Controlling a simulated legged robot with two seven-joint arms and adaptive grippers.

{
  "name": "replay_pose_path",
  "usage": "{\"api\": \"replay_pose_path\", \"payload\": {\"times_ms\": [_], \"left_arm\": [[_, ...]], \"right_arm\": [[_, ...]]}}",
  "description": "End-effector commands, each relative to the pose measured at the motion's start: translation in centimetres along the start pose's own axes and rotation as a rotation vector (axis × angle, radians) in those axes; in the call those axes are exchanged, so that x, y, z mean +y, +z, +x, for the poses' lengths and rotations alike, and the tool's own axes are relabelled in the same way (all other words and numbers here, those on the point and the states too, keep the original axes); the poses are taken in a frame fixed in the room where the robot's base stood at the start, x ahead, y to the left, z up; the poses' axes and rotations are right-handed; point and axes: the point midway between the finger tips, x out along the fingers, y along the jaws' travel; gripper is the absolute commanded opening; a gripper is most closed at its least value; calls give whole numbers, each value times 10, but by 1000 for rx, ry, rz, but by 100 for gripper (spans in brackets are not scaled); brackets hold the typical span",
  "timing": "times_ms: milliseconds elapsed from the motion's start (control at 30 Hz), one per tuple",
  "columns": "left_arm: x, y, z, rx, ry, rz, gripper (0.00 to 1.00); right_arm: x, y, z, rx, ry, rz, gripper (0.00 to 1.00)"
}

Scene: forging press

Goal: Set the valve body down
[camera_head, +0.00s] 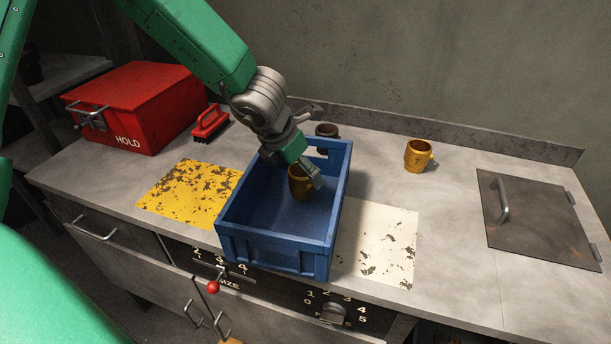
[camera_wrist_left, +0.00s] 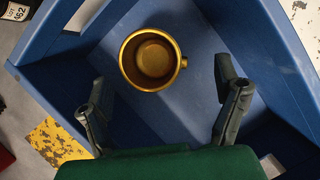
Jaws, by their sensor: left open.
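No part that I can name for certain as a valve body shows. My right gripper is not in view.
The right counter is mostly clear.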

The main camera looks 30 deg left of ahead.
Motion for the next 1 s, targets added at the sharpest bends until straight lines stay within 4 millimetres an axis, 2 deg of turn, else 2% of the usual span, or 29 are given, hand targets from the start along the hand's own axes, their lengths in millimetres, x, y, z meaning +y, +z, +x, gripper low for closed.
{"api": "replay_pose_path", "payload": {"times_ms": [33,100,333,500,1000], "left_arm": [[0,2,-15,-3,-1,-2,83],[0,2,-29,-2,0,-2,83],[0,1,-58,0,0,-2,83],[-2,0,-64,3,2,1,83],[0,0,-64,1,0,0,83]], "right_arm": [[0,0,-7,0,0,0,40],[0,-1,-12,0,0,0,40],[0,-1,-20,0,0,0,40],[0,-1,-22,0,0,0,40],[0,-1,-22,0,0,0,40]]}}
